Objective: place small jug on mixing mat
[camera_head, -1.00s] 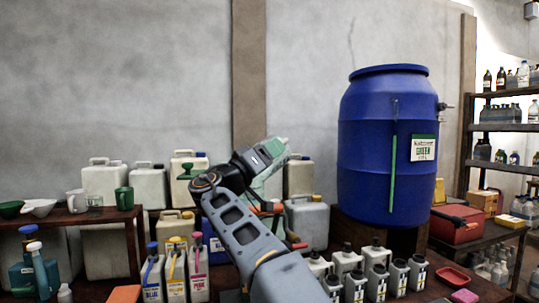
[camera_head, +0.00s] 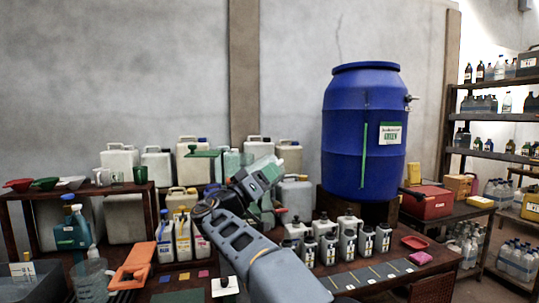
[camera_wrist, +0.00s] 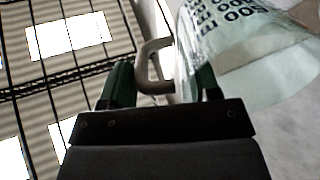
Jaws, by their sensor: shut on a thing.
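A clear jug (camera_wrist: 235,45) with dark printed volume marks fills the upper right of the wrist view, tilted. My gripper (camera_wrist: 160,88) is shut on its pale handle (camera_wrist: 150,60), held between the dark green fingers. In the head view my gripper is turned away, raised in front of the canisters at the back of the table, and the jug is not clearly told apart there. A flat dark green mat (camera_head: 178,297) lies at the table's near edge, partly cut off by the frame. I cannot tell for sure that it is the mixing mat.
A larger clear jug (camera_head: 92,284) stands at lower left, near an orange tray (camera_head: 133,264). Labelled bottles (camera_head: 183,240) and several small canisters (camera_head: 328,246) flank my arm. A blue vat (camera_head: 345,130) stands behind.

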